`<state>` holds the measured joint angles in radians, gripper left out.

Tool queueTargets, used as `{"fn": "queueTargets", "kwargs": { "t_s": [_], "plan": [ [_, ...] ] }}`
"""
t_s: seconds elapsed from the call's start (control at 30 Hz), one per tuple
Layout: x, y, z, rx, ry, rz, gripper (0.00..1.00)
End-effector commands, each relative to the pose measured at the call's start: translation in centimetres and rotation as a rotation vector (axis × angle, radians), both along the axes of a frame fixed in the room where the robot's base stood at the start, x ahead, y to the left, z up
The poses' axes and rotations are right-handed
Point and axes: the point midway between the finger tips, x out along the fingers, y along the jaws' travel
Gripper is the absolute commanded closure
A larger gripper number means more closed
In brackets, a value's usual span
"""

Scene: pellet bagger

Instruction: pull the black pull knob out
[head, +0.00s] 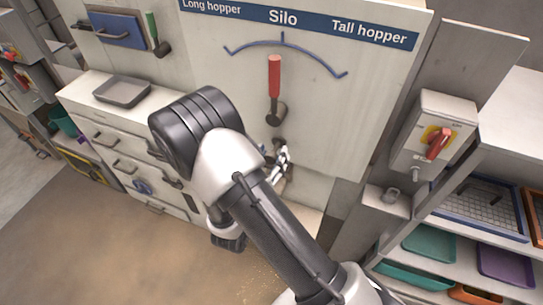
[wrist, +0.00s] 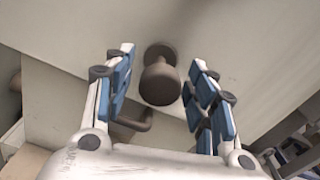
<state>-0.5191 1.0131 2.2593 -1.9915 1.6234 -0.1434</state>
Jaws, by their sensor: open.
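The black pull knob (wrist: 160,82) shows in the wrist view as a dark round knob on a short stem with a flared base, standing out from a pale panel. It lies between the two fingers of my open gripper (wrist: 163,62), with a gap on each side, so neither finger appears to touch it. In the head view the knob (head: 279,144) shows as a small dark piece below the red lever, partly hidden by my gripper (head: 280,163) and arm.
A red-handled lever (head: 274,78) sits just above on the silo panel (head: 330,120). A grey box with a red switch (head: 438,143) stands to the right, above shelves of trays. Drawers (head: 120,150) are at left. A dark bent handle (wrist: 137,124) shows below the knob.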

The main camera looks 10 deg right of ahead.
Motion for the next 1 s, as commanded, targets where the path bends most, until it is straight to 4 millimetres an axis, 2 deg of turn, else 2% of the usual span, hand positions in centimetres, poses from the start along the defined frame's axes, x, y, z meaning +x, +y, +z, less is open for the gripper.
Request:
{"fn": "queueTargets", "kwargs": {
  "t_s": [0.37,0.8,1.0],
  "plan": [
    [-0.6,0.6,0.0,0.0,0.0,0.003,0.48],
    [-7.5,5.7,0.0,0.0,0.0,0.006,0.48],
    [-9.3,6.9,0.1,-0.001,-0.001,0.002,0.48]
  ]
}}
